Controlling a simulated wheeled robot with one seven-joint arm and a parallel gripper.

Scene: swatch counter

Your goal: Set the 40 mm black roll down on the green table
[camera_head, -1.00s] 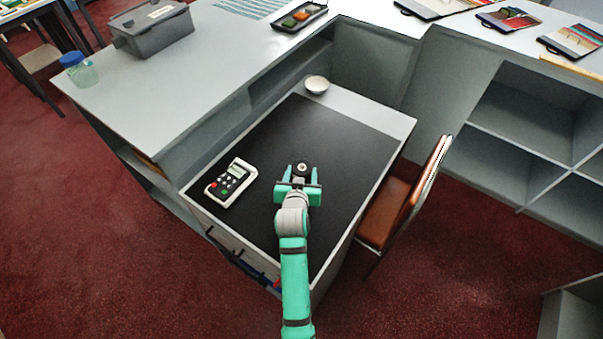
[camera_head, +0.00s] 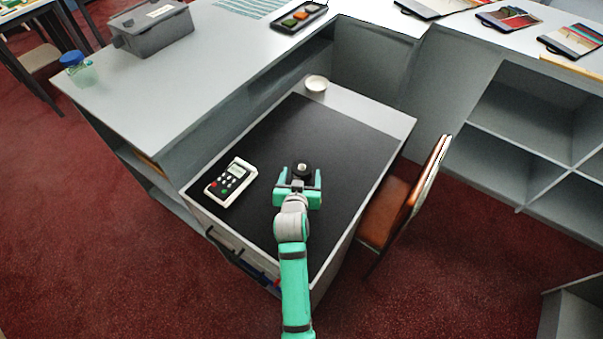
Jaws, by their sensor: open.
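The black roll (camera_head: 302,169) is a small dark ring with a pale centre. It is over the black mat of the grey desk and looks to rest there. My gripper (camera_head: 300,177) is open, with its two green fingers on either side of the roll's near part. I cannot tell whether a finger touches it. No green table top can be made out in this view.
A white handheld device with coloured buttons (camera_head: 230,183) lies on the black mat (camera_head: 325,140), left of my gripper. A white bowl (camera_head: 316,83) stands at the desk's far end. A brown chair (camera_head: 390,205) stands close on the right. The mat beyond the roll is clear.

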